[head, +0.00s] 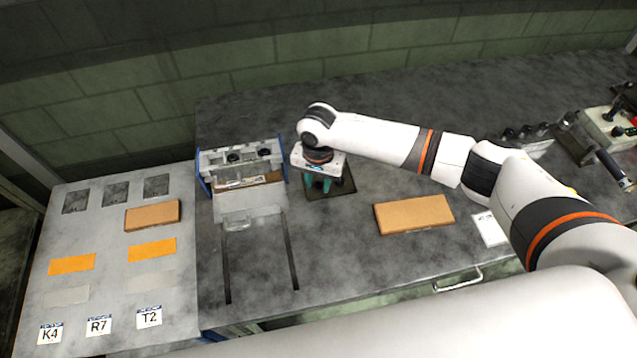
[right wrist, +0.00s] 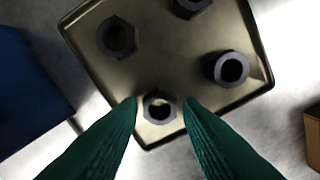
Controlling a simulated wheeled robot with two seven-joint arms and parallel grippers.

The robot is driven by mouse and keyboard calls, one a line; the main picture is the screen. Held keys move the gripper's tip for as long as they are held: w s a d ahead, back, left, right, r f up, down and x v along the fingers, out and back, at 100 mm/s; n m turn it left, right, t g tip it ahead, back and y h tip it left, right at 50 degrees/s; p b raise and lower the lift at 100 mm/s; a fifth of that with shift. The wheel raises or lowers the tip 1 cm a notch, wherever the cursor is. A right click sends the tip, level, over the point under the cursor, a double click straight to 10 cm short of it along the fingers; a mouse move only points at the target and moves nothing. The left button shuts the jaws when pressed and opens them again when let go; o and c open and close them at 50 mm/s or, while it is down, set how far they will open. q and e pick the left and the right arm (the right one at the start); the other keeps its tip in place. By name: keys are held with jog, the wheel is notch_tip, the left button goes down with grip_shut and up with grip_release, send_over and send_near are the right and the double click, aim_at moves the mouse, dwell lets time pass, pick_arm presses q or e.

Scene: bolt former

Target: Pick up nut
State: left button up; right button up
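Several dark hex nuts lie in a shallow square tray (right wrist: 172,60) in the right wrist view. One nut (right wrist: 159,107) is between the tips of my right gripper (right wrist: 160,104), near the tray's lower corner. The green fingers are apart, with a small gap on each side of this nut. Other nuts sit at the upper left (right wrist: 117,37), right (right wrist: 230,69) and top edge of the tray. In the head view my right gripper (head: 318,186) points down over the tray (head: 343,187), which it partly hides. My left gripper is out of view.
A slotted fixture with a clear part (head: 238,220) stands left of the tray. A cardboard box (head: 413,214) lies to its right, beside a white card (head: 489,229). A panel with labels K4, R7 and T2 (head: 110,265) is at the far left.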

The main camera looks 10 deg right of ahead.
aim_at(318, 186)
grip_shut()
notch_tip(318, 186, up, 10)
jog(key=b, duration=0.1)
dwell(0.5)
jog(key=shift+s+r, duration=0.1)
